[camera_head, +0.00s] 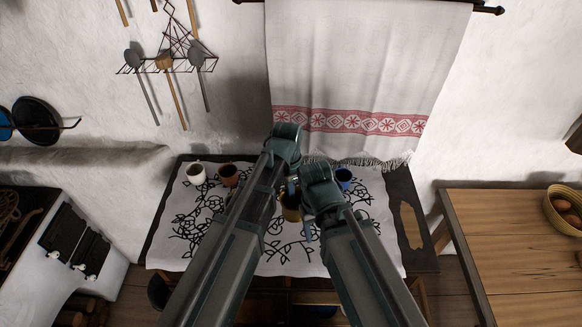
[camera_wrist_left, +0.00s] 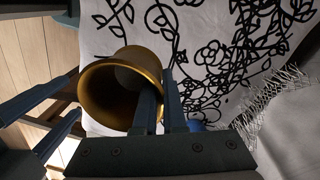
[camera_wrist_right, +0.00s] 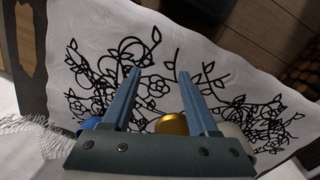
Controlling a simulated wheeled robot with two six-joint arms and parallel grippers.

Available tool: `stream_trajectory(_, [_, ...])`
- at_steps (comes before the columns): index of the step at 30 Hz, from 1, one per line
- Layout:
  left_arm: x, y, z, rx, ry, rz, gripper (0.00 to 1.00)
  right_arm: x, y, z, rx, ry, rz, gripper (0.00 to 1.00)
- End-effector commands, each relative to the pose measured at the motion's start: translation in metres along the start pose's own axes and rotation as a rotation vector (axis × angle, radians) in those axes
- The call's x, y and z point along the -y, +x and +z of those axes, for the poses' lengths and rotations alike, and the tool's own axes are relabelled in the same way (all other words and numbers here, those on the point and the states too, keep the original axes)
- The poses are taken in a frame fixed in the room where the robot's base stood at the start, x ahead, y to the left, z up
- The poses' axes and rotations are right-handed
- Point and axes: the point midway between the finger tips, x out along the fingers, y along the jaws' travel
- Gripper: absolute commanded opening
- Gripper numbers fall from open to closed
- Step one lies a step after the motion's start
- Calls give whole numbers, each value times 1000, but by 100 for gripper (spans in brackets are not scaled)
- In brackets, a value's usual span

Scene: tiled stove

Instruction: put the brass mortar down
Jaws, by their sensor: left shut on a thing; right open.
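The brass mortar (camera_head: 291,213) is over the cloth-covered table, partly hidden behind my arms in the head view. In the left wrist view the mortar (camera_wrist_left: 95,98) shows its open mouth. My left gripper (camera_wrist_left: 158,78) is shut on its rim, one finger inside the mouth and one outside. I cannot tell whether its base touches the cloth. My right gripper (camera_wrist_right: 160,76) is open and empty over the cloth. A golden part of the mortar (camera_wrist_right: 172,124) shows beyond its fingers. The white cloth (camera_head: 190,225) has a black floral pattern.
A white mug (camera_head: 196,174) and a brown mug (camera_head: 229,175) stand at the table's back left. A blue mug (camera_head: 344,176) stands at the back right. The cloth's front left looks clear. A wooden table (camera_head: 520,250) with a bowl (camera_head: 566,211) is at right.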

Motion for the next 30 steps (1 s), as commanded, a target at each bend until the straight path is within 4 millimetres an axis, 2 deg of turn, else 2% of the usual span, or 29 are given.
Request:
stream_trajectory(11, [2, 32, 0, 0, 0, 1, 0, 3, 32, -2, 0, 1, 0, 60])
stream_trajectory(30, [2, 30, 0, 0, -1, 1, 0, 3, 30, -2, 0, 1, 0, 60])
